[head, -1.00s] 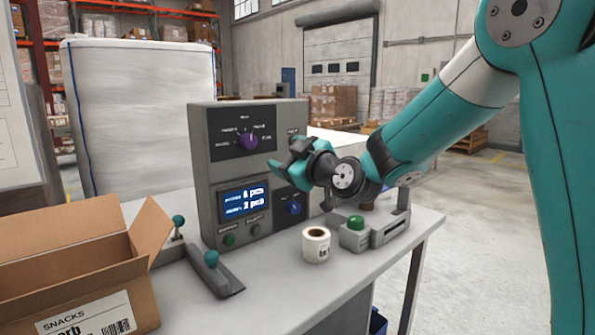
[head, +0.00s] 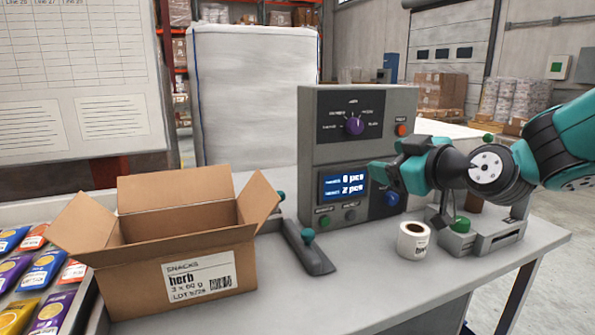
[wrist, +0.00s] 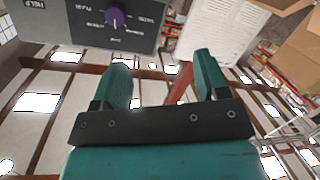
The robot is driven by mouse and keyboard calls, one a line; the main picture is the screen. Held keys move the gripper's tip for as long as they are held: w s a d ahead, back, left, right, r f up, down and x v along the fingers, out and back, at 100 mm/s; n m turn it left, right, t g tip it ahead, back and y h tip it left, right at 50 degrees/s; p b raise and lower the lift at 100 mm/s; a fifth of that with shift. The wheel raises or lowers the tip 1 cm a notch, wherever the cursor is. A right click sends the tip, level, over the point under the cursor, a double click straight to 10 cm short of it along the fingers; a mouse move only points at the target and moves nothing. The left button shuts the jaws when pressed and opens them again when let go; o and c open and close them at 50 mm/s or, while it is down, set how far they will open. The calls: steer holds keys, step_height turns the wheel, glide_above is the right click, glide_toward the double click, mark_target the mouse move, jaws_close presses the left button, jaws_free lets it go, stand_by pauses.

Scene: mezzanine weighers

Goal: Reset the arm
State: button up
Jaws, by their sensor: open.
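My gripper (head: 385,172) is in front of the right side of the grey control box (head: 312,150), above the table. In the wrist view its two teal fingers (wrist: 160,82) stand apart with nothing between them. The box has a purple knob (head: 354,126), a blue knob (head: 391,199), a red button (head: 401,130) and a lit display (head: 345,186). The wrist view looks upward, and the purple knob (wrist: 115,17) shows upside down at its top. My arm comes in from the right.
An open snack carton (head: 170,255) stands at the left, beside a tray of colourful packets (head: 40,270). A lever with a teal ball (head: 308,236), a label roll (head: 413,240) and a green-button device (head: 485,235) are on the table (head: 375,280). Open floor lies to the right.

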steer(key=s+a+f+m+g+p, duration=0.15)
steer(key=s+a+g, duration=0.25)
steer(key=s, duration=0.4)
steer(key=s+a+f+n+g+p, duration=0.1)
steer(key=s+a+g+p, duration=0.15)
steer(key=s+g, duration=0.35)
steer(key=s+d+f+m+g+h+p, duration=0.1)
steer(key=s+g, duration=0.3)
steer(key=s, duration=1.1)
steer(key=shift+d+m+g+h+p, duration=0.15)
steer(key=shift+m+g+h+p, duration=0.25)
steer(key=shift+m+h, duration=0.35)
